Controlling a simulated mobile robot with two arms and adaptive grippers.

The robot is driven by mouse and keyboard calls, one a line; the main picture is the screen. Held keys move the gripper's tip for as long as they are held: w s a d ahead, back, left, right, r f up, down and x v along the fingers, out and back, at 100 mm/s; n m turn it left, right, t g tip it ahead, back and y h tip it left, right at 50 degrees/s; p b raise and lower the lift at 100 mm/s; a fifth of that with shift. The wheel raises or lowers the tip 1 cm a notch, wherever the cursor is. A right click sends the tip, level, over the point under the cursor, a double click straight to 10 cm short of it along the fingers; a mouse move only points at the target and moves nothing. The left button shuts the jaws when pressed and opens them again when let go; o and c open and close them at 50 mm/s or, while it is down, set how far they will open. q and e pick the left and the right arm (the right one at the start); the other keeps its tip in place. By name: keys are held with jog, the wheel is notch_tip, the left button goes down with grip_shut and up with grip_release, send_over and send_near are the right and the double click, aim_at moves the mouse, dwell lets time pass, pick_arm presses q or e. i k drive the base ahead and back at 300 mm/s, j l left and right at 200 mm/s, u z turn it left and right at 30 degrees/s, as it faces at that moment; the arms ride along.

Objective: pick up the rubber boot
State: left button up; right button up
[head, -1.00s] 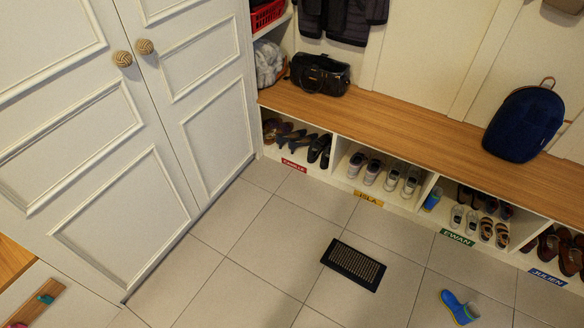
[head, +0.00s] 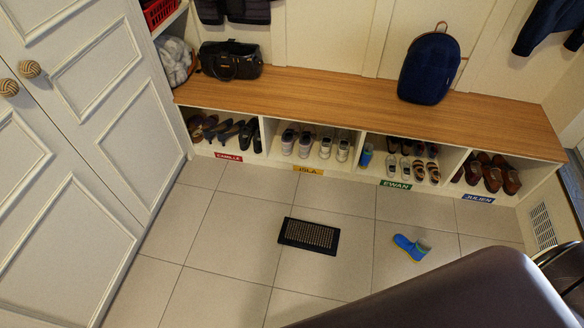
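A blue rubber boot (head: 408,246) with a green part lies on its side on the tiled floor, in the head view right of centre. It is in front of the bench and right of a dark floor grate. A second blue item (head: 366,156), which looks like a similar boot, stands at the left of the EWAN cubby. Neither of my grippers shows in the head view.
The wooden bench (head: 360,96) has shoe cubbies below with several pairs and name labels. A backpack (head: 429,68) and a black bag (head: 231,60) sit on it. The floor grate (head: 309,236) lies on open tiles. White cabinet doors (head: 65,160) stand at the left. A dark rounded surface (head: 460,300) fills the lower right.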

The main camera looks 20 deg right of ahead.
aim_at(415, 252)
jog(key=z, duration=1.6)
jog(key=l+u, duration=0.1)
jog(key=l, duration=0.15)
